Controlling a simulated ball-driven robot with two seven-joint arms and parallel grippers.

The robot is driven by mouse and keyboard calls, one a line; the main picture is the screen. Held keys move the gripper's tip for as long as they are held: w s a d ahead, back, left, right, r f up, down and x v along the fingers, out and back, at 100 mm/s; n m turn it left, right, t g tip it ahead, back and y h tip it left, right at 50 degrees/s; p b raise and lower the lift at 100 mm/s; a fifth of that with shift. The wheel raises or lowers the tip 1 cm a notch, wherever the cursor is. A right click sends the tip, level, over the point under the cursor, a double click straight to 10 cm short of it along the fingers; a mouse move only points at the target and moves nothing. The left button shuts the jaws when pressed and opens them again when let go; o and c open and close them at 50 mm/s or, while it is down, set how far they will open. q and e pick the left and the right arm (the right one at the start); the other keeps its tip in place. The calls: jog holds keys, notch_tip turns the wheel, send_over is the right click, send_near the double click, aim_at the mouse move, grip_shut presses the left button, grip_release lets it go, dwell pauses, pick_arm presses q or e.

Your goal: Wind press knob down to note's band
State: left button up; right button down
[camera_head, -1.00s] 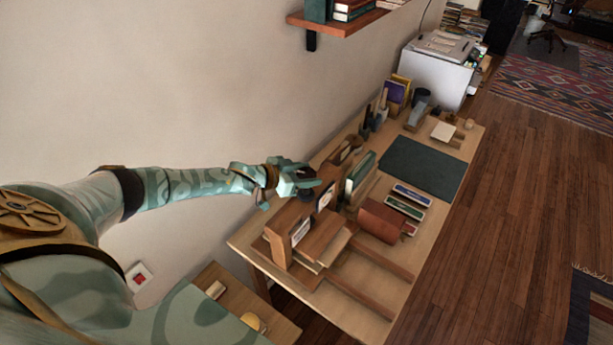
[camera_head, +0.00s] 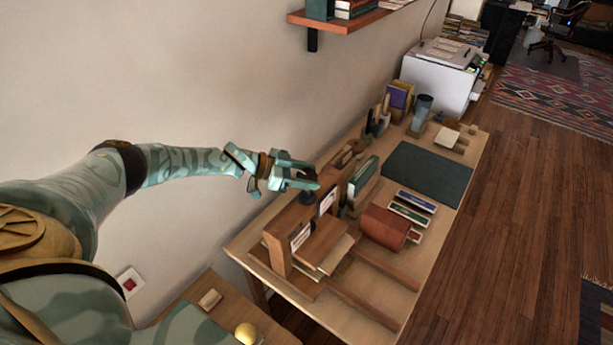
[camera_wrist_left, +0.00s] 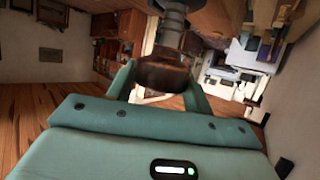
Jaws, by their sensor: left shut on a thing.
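The wooden book press (camera_head: 278,250) stands at the near left end of the table, with flat boards in it. Two white cards, one at the front (camera_head: 301,236) and one higher up (camera_head: 327,202), show on it; their writing and any band are too small to read. My left gripper (camera_head: 304,179) is at the top of the press, shut on the dark knob, which shows mostly hidden between the fingers. In the left wrist view the round dark brown knob (camera_wrist_left: 163,74) sits between the two green fingers, with a grey screw shaft (camera_wrist_left: 172,30) beyond it. My right gripper is not in view.
The table (camera_head: 385,320) also holds a reddish-brown roll (camera_head: 385,226), upright books (camera_head: 362,178), slim boxes (camera_head: 410,212) and a dark green mat (camera_head: 428,174). A wall shelf (camera_head: 345,22) hangs above. The wall is close behind my left arm.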

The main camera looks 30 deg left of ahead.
pick_arm(q)
jog(key=shift+w+r, duration=0.2)
jog(key=shift+r, duration=0.15)
jog(key=o, duration=1)
jog(key=shift+c, duration=0.2)
jog(key=shift+s+f, duration=0.1)
jog(key=v, duration=1.2)
jog(key=shift+f, duration=0.1)
